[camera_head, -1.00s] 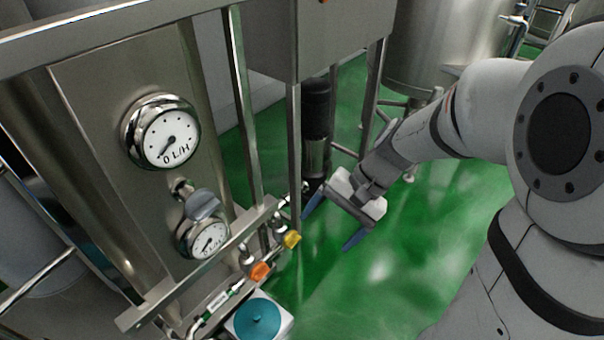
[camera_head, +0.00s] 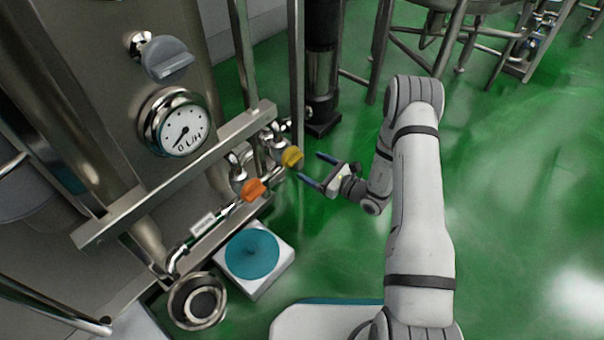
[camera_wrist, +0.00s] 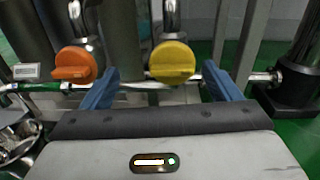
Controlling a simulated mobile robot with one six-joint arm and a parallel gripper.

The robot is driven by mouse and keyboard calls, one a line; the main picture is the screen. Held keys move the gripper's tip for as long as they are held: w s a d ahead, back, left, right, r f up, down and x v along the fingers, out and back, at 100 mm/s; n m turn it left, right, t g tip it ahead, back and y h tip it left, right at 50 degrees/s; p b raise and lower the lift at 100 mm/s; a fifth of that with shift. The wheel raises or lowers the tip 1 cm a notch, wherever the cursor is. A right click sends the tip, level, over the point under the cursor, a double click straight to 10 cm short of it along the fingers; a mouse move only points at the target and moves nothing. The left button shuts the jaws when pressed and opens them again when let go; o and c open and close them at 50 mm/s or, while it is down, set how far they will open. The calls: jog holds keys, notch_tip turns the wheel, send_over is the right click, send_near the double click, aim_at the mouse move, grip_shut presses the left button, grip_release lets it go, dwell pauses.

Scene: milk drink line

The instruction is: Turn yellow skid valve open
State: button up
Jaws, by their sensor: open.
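The yellow skid valve (camera_head: 292,157) is a rounded yellow handle on a metal pipe fitting at the right end of the skid's lower pipework. In the wrist view, the yellow valve (camera_wrist: 172,61) shows a bit above centre, ahead of and between my two blue fingers. My gripper (camera_head: 312,168) is open and empty, just right of the yellow valve, its fingers pointing left towards it. In the wrist view, my gripper (camera_wrist: 160,88) has a finger on each side. I cannot tell whether either finger touches the valve.
An orange valve (camera_head: 253,189) sits left of the yellow one, and also shows in the wrist view (camera_wrist: 74,64). A metal rail (camera_head: 175,178) runs above the pipes. A dark cylinder (camera_head: 321,75) stands behind. A teal-topped box (camera_head: 284,262) is below.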

aim_at(297, 161)
jog(key=shift+m+t+h, duration=0.4)
jog(key=shift+m+t, duration=0.1)
jog(key=shift+m, duration=0.1)
jog(key=w+a+f+b, duration=0.2)
jog(key=w+a, duration=0.1)
jog(key=w+a+f+b, duration=0.1)
jog(key=shift+w+a+f, duration=0.25)
jog(key=shift+w, duration=0.1)
jog(key=shift+w+a+r, duration=0.1)
jog(key=shift+w+a, duration=0.2)
jog(key=shift+a, duration=0.05)
jog(key=shift+c, duration=0.3)
